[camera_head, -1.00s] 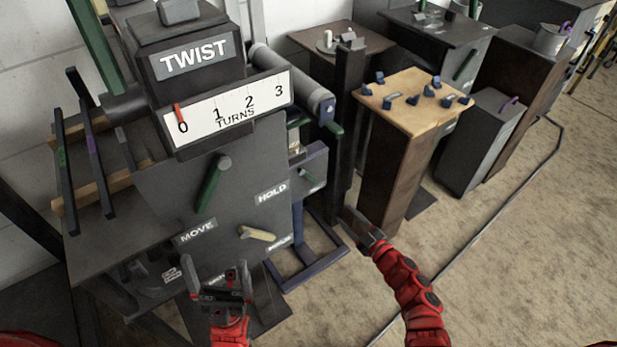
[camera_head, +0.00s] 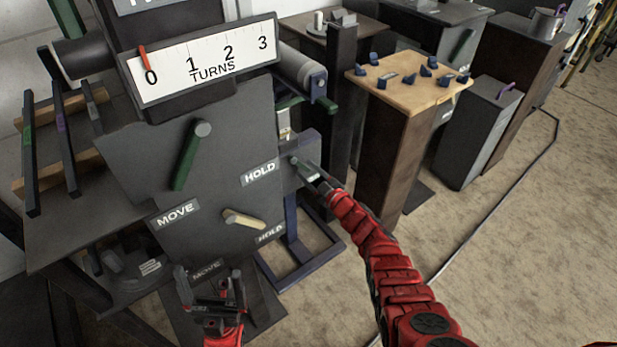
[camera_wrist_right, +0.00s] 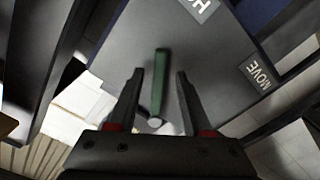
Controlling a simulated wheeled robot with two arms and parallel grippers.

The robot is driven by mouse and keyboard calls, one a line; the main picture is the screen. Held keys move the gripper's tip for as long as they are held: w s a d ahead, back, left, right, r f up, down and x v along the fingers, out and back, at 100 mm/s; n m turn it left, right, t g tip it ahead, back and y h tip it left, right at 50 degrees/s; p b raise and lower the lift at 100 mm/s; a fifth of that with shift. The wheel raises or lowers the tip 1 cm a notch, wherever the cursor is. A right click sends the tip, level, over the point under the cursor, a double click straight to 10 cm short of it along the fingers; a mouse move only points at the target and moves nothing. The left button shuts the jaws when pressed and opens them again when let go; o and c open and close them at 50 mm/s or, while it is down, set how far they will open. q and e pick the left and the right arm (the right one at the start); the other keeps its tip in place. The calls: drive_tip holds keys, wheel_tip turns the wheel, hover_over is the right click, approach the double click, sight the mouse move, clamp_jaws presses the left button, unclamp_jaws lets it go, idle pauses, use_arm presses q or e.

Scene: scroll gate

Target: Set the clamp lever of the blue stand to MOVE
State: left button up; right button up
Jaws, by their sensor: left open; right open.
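The blue stand (camera_head: 291,258) is right of the grey TWIST stand, and its small panel is partly behind my right gripper (camera_head: 306,170). In the right wrist view its clamp lever (camera_wrist_right: 160,80) is a green bar with a pale round end. It lies between the two open fingers of my right gripper (camera_wrist_right: 160,75), with a gap on both sides. A partly cut-off HOLD plate (camera_wrist_right: 200,8) is at the top of the panel and a MOVE plate (camera_wrist_right: 261,76) is to the right. My left gripper (camera_head: 211,288) is open and empty in front of the grey stand.
The grey TWIST stand (camera_head: 235,130) has its own green lever (camera_head: 185,160), a cream lever (camera_head: 243,220) and HOLD and MOVE plates. A wooden-topped pedestal (camera_head: 410,70) with blue pieces stands to the right. The floor (camera_head: 530,230) at the right is mostly clear.

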drive_tip(key=shift+w+a, duration=0.1)
drive_tip(key=shift+w, duration=0.05)
clamp_jaws()
idle(1.4)
